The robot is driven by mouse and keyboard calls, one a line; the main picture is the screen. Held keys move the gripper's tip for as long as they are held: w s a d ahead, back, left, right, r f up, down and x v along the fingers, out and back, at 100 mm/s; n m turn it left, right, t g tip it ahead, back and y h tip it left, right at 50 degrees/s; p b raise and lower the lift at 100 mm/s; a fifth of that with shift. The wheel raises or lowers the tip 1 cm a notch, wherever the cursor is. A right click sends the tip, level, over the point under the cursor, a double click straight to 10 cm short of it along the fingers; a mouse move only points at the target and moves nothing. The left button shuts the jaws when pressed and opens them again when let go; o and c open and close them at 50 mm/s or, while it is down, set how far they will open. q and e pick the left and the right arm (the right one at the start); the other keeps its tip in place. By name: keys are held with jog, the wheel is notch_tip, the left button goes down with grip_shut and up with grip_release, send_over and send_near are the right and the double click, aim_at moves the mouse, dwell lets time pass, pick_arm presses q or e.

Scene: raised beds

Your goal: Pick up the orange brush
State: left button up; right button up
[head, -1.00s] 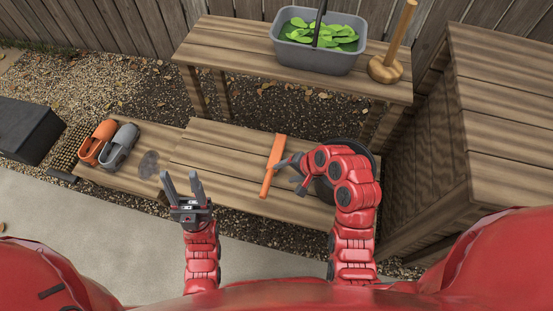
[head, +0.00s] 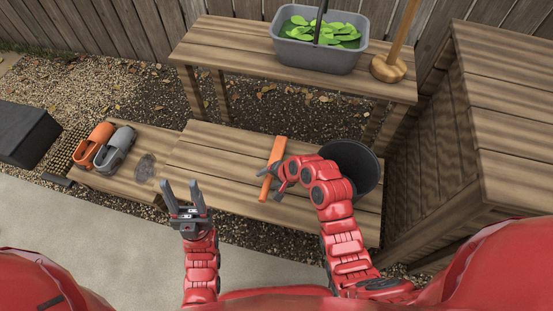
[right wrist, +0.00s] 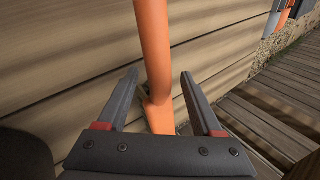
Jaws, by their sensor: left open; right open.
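The orange brush (head: 276,152) lies on the low wooden bench, its handle pointing toward me. In the right wrist view the orange brush (right wrist: 154,50) runs between the two open fingers. My right gripper (head: 277,188) is open, at the near part of the brush; the handle end is partly hidden by it in the head view. In the right wrist view my right gripper (right wrist: 160,90) has a finger on each side of the orange shaft, not closed on it. My left gripper (head: 183,192) is open and empty, in front of the bench to the left.
A dark round pot (head: 362,168) stands on the low bench (head: 215,155), just right of my right arm. Orange and grey clogs (head: 115,149) sit at the bench's left. A grey tub of leaves (head: 318,54) and a wooden-handled tool (head: 389,68) stand on the higher bench behind.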

grip_shut()
dwell(0.5)
